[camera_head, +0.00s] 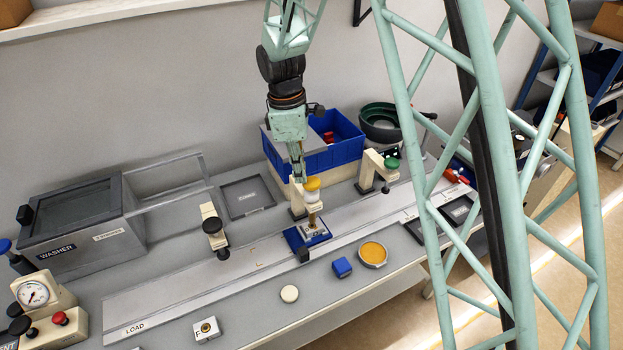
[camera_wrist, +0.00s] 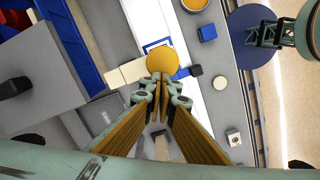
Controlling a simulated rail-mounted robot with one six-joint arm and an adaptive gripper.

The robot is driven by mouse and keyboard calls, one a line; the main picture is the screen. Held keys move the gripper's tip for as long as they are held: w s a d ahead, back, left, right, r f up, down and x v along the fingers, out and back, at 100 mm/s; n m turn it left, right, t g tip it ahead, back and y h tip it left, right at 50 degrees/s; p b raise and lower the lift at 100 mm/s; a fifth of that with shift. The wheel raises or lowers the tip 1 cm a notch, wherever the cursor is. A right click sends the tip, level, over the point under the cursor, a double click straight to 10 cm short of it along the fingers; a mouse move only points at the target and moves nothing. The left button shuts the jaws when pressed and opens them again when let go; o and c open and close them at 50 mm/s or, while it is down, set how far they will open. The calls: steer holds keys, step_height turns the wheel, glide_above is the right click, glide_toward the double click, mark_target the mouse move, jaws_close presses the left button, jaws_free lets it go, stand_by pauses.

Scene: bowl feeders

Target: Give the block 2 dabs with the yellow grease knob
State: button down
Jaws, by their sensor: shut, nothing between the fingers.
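The yellow grease knob (camera_head: 313,184) sits on top of a pale stand beside the rail, above a blue carriage (camera_head: 293,239). A small metallic block (camera_head: 314,230) rests on this carriage, under the knob. In the wrist view the yellow knob (camera_wrist: 162,58) is a round dome just beyond my fingertips. My gripper (camera_head: 299,180) is shut and empty, pointing down close beside the knob. My gripper's fingers also show in the wrist view (camera_wrist: 161,80). I cannot tell whether they touch the knob. The knob hides most of the block in the wrist view.
A stand with a green knob (camera_head: 391,163) is to the right. A blue bin (camera_head: 347,153) is behind. A blue cube (camera_head: 341,267), a yellow-filled dish (camera_head: 372,253) and a white disc (camera_head: 289,293) lie in front. The washer (camera_head: 75,225) is at left. The rail's left stretch is clear.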

mark_target(312, 181)
stand_by(0.4)
step_height(312, 181, up, 12)
steer(key=a, duration=0.1)
stand_by(0.6)
steer(key=shift+f, duration=0.15)
stand_by(0.9)
steer(key=shift+s+d+f+p, duration=0.1)
steer(key=shift+d+f+p, duration=1.55)
steer(key=shift+p, duration=1)
steer(key=shift+f, duration=0.15)
steer(key=shift+d+f+b, duration=0.2)
steer(key=shift+f+b, duration=0.8)
steer(key=shift+f, duration=0.65)
steer(key=shift+d+f+b, duration=0.2)
steer(key=shift+f+b, duration=0.8)
steer(key=shift+f, duration=0.6)
